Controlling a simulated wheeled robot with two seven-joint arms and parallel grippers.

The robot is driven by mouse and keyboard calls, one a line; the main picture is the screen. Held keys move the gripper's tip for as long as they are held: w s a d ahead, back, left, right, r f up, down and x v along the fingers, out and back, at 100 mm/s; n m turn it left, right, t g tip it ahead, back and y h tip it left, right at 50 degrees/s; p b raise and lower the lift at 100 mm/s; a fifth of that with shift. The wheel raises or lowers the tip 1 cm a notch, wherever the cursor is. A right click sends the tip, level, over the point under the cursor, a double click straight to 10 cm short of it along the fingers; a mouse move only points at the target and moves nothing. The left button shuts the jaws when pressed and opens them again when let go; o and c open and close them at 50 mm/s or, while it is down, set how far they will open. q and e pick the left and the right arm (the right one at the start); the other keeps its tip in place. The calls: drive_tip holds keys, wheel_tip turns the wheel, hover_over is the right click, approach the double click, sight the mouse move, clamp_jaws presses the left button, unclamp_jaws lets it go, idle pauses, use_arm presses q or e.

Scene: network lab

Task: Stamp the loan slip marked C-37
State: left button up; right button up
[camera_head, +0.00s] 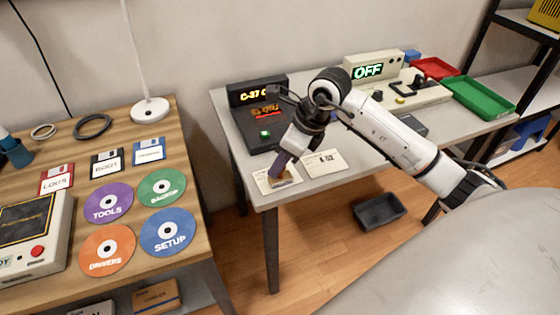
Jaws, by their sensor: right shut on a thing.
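My right gripper (290,146) is shut on a purple-grey stamp (281,161) and holds it tilted over the near left corner of the grey table. Under the stamp lies a cream loan slip (264,181), partly covered by it; I cannot tell whether the stamp touches the slip, and the slip's marking is hidden. A second cream slip (334,168) lies just to the right, with dark print too small to read surely. Behind them, a dark console (248,127) shows "C-37" and more, partly hidden by my arm. My left gripper is not in view.
A beige device (422,96) showing "OFF", a red tray (434,68) and a green tray (484,99) stand farther right. A dark bin (379,211) is on the floor. A wooden table (160,118) with discs and floppies stands left, across a gap.

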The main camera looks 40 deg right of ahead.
idle(0.5)
drive_tip(key=shift+r+p, duration=0.5)
drive_tip(key=shift+r, duration=0.1)
drive_tip(key=shift+r+p, duration=1.9)
drive_tip(key=shift+r, duration=0.95)
